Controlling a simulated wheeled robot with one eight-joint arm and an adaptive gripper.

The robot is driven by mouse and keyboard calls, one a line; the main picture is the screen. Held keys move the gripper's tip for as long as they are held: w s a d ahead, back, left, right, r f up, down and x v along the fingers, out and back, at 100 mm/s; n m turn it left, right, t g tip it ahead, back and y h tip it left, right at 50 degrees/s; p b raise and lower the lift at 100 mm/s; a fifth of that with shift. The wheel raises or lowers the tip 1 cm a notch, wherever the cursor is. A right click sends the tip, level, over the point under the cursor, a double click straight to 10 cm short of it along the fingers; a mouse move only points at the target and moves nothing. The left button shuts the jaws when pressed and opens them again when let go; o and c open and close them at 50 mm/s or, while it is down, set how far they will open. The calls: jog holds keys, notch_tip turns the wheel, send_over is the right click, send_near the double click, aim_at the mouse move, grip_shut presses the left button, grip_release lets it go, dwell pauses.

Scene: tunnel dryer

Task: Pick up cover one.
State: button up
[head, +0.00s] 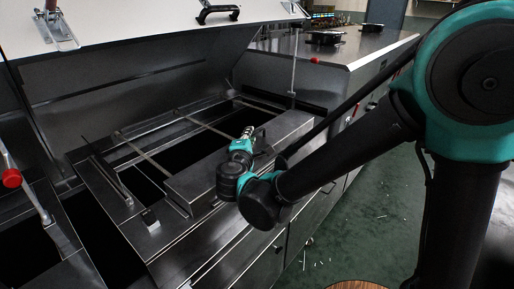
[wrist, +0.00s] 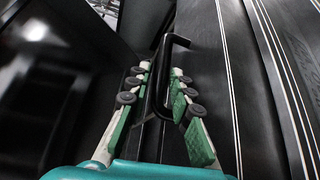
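A long dark metal cover (head: 285,131) lies across the dryer's open top in the head view. I take it to be cover one; no label is readable. Its black bar handle (wrist: 166,62) rises between my fingers in the wrist view. The cover's dark surface (wrist: 215,70) shows beside the handle. My gripper (wrist: 162,72) has its green-padded fingers on either side of the handle. The fingers look spread apart; firm contact with the handle is not visible. In the head view my gripper (head: 247,133) is low at the cover, partly hiding the handle.
The raised lid (head: 130,75) stands behind the open bay. Dark openings and metal rails (head: 150,160) lie left of the cover. A red-knobbed lever (head: 12,178) stands at far left, and another red knob (head: 315,60) is behind.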

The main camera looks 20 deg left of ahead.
jog(key=shift+w+a, duration=0.15)
jog(key=shift+w, duration=0.3)
grip_shut()
dwell(0.3)
